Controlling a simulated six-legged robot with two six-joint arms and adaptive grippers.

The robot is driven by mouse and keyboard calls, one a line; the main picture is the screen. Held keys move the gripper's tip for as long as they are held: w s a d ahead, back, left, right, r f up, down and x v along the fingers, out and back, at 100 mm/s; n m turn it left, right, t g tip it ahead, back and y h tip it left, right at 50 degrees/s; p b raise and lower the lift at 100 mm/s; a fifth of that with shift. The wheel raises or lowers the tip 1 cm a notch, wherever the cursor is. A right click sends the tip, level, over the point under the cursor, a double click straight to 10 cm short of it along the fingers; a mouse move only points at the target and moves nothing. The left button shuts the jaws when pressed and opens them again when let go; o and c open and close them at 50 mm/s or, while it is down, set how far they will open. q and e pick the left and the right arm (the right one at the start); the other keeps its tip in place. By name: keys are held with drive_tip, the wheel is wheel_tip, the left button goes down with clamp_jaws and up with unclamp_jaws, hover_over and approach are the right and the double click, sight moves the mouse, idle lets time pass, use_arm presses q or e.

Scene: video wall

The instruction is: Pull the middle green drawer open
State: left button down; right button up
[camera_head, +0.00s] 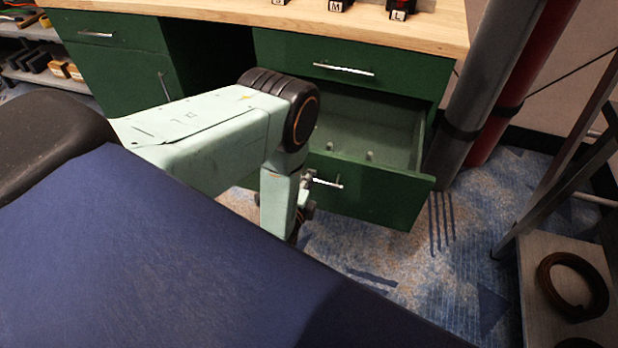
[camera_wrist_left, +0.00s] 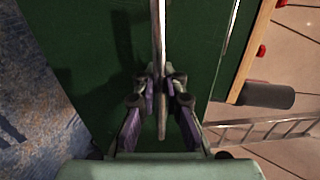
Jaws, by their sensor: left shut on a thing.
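The middle green drawer (camera_head: 380,190) is pulled out of the green desk, and its open inside shows behind the front panel. Its silver handle (camera_head: 328,183) is on the front, partly hidden by my left arm. My left gripper (camera_head: 303,208) is at this handle, mostly hidden behind my forearm in the head view. In the left wrist view, my left gripper (camera_wrist_left: 160,100) has its purple-padded fingers shut on the handle (camera_wrist_left: 161,50), with the green drawer front behind. My right gripper is not in view.
A closed green drawer (camera_head: 390,80) with a silver handle sits above, under the wooden desktop (camera_head: 380,28). Grey and red pipes (camera_head: 485,90) stand close to the right of the drawer. A shelf with a coiled ring (camera_head: 572,285) is at right. Blue patterned carpet (camera_head: 390,260) is clear in front.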

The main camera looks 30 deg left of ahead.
use_arm(q)
drive_tip(key=shift+s+r, duration=0.1)
drive_tip(key=shift+r, duration=0.1)
idle(0.4)
drive_tip(key=c, duration=1.4)
unclamp_jaws()
drive_tip(key=shift+f, duration=0.15)
drive_tip(key=v, duration=1.2)
